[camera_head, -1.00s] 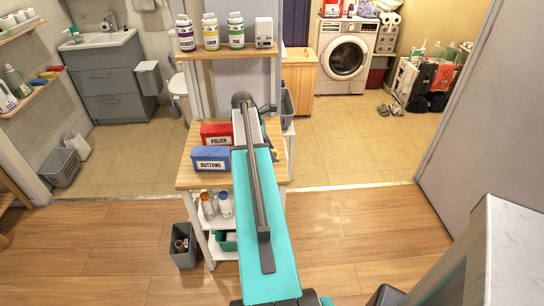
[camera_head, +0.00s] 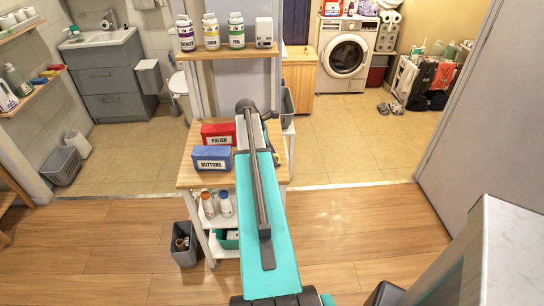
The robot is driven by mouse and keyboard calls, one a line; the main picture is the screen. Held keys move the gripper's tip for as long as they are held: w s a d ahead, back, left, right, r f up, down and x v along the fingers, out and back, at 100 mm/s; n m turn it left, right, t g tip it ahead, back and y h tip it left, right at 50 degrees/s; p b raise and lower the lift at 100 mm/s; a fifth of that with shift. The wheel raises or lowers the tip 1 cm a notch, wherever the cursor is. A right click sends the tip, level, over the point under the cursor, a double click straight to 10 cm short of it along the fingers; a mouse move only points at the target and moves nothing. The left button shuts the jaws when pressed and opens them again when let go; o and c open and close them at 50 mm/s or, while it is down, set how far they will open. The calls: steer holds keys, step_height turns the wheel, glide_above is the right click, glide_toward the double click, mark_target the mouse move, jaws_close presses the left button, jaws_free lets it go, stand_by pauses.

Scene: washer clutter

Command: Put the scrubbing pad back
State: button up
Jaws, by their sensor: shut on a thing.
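My arm reaches forward over the wooden worktop (camera_head: 196,174), and its far end is at the right side of the shelf unit. My gripper's fingers do not show; the arm hides them. I cannot make out a held scrubbing pad. On the left wall shelf (camera_head: 40,93), small flat pieces in blue (camera_head: 39,80), yellow (camera_head: 47,74) and red (camera_head: 56,67) lie in a row. They are too small to tell whether they are pads or sponges.
A red box (camera_head: 217,133) and a blue BUTTONS box (camera_head: 211,159) stand on the worktop, close left of my arm. Bottles (camera_head: 211,33) line the upper shelf. A grey bin (camera_head: 184,245) stands on the floor. Open floor (camera_head: 365,225) lies to the right, before a grey wall panel (camera_head: 470,120).

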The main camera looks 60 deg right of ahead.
steer(key=shift+f, duration=0.2)
steer(key=o, duration=1)
steer(key=b+v, duration=0.2)
steer(key=v, duration=1)
steer(key=shift+r, duration=0.15)
steer(key=shift+s, duration=0.1)
stand_by(0.5)
